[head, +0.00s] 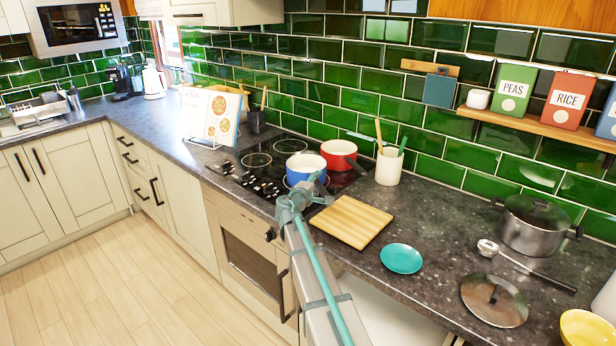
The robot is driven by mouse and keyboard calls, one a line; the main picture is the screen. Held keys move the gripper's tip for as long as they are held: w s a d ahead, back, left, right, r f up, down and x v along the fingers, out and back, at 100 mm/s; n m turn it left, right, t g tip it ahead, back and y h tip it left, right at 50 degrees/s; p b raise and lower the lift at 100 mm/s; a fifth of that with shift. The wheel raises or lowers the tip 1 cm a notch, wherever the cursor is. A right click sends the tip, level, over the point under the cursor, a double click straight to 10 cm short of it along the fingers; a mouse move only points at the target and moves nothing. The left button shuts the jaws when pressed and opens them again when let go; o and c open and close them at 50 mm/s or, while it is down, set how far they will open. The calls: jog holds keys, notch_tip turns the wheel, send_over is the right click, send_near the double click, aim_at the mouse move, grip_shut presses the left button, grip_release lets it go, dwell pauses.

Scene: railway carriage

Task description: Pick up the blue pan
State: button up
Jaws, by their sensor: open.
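The blue pan (304,176), pale inside, sits upright on the black glass hob (256,145), at its front right beside a red pan (339,155). My arm comes up from the bottom of the head view and its wrist passes in front of the blue pan's lower right side. My gripper (250,181) is dark and small in the picture, over the front edge of the hob, left of the blue pan and apart from it. It is open with nothing seen between its fingers.
A wooden board (351,221), teal plate (401,258) and utensil pot (389,167) stand right of the hob. A steel pot (535,228), ladle (525,264) and lid (494,300) are farther right. A cookbook (210,116) stands left. The tiled wall bounds the back.

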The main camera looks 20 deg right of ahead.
jog(key=shift+c, duration=0.3)
grip_shut()
jog(key=shift+r, duration=0.15)
